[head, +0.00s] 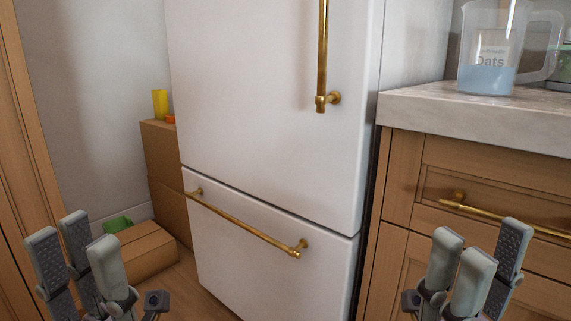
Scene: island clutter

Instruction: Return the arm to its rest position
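My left gripper (76,243) is at the bottom left of the head view, with its grey padded fingers pointing up and spread apart. Nothing is between them. My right gripper (478,245) is at the bottom right, in front of the wooden cabinet. Its fingers also point up, apart and empty. The lower parts of both grippers and most of both arms are outside the frame.
A white fridge (270,100) with brass handles stands in the middle, its doors shut. Cardboard boxes (148,250) stand on the floor at left. At right, a wooden cabinet (480,180) carries a pale counter (430,104) with a clear measuring jug (487,55) of blue liquid.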

